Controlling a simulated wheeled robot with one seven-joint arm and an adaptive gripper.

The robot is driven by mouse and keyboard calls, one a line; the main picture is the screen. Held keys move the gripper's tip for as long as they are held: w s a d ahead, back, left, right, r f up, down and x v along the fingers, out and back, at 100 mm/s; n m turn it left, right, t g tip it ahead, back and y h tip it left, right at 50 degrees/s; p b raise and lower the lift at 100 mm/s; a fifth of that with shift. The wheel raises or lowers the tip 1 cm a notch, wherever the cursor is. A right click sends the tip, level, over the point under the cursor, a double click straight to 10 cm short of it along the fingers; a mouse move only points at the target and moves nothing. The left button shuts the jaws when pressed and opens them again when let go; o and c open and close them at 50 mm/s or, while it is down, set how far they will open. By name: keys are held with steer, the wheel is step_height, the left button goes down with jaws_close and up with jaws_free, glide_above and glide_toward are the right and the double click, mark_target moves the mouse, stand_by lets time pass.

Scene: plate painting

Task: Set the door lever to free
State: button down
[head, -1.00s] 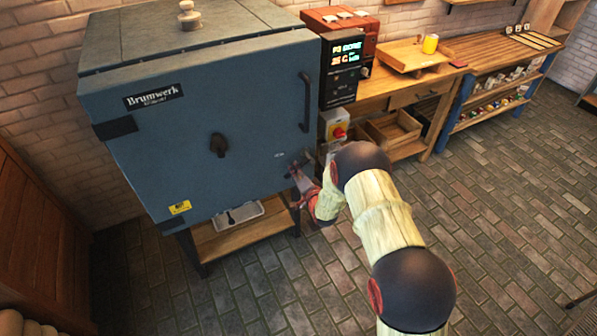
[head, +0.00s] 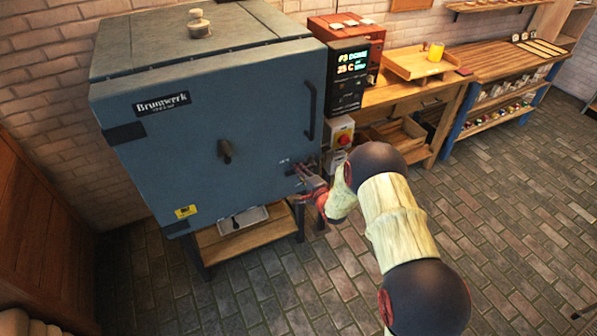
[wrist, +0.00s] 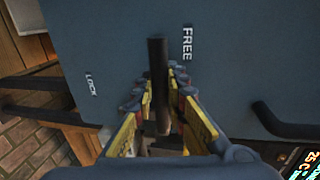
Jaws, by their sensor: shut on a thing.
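The blue kiln door (head: 170,165) is closed in the head view. In the wrist view the dark door lever (wrist: 158,62) is a straight bar standing between my fingers. Its free end is beside the word FREE (wrist: 187,45), while the word LOCK (wrist: 91,84) is well off to the left. My gripper (wrist: 160,85) is shut on the lever, with a yellow-and-dark finger on each side. In the head view my gripper (head: 301,172) is at the door's lower right and hides most of the lever.
A dark vertical handle (head: 311,111) is above my gripper on the door, and a dark knob (head: 225,150) is near the door's middle. A control box (head: 347,78) and a red-yellow switch (head: 343,138) stand close on the right. The brick floor (head: 270,290) in front is clear.

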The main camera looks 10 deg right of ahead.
steer(key=shift+w+r, duration=0.1)
steer(key=c, duration=1.8)
jaws_free()
steer(key=v, duration=1.2)
